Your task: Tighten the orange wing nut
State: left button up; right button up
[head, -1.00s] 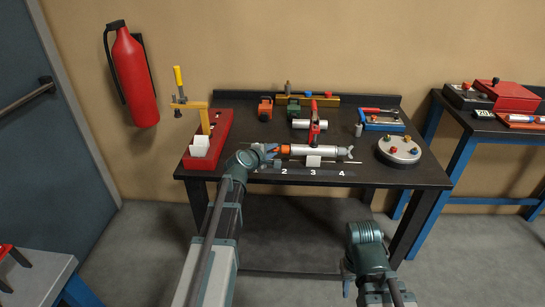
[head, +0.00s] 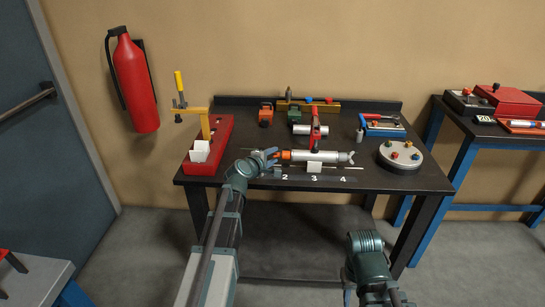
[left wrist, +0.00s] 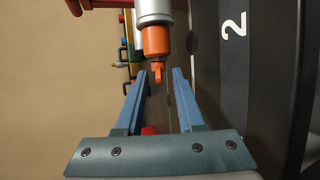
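The orange wing nut (left wrist: 158,71) shows in the left wrist view as a small flat tab below an orange collar (left wrist: 156,41). The collar sits on the end of a silver-white cylinder (head: 328,156), which lies level along the front of the bench. In the head view the orange end (head: 285,155) points left, toward my left gripper (head: 271,156). My left gripper (left wrist: 159,74) is open, with its blue fingertips on either side of the tab and visible gaps to it. My right gripper (head: 347,293) is low at the picture's bottom edge; its fingers are mostly hidden.
A red clamp (head: 315,125) stands over the cylinder. A red tray (head: 222,146) with a yellow post is to the left. A round dish with coloured knobs (head: 400,155) is to the right. White numbers mark a strip (head: 328,178) along the bench front.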

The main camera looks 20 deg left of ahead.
pick_arm(q)
jog(key=shift+s, duration=0.15)
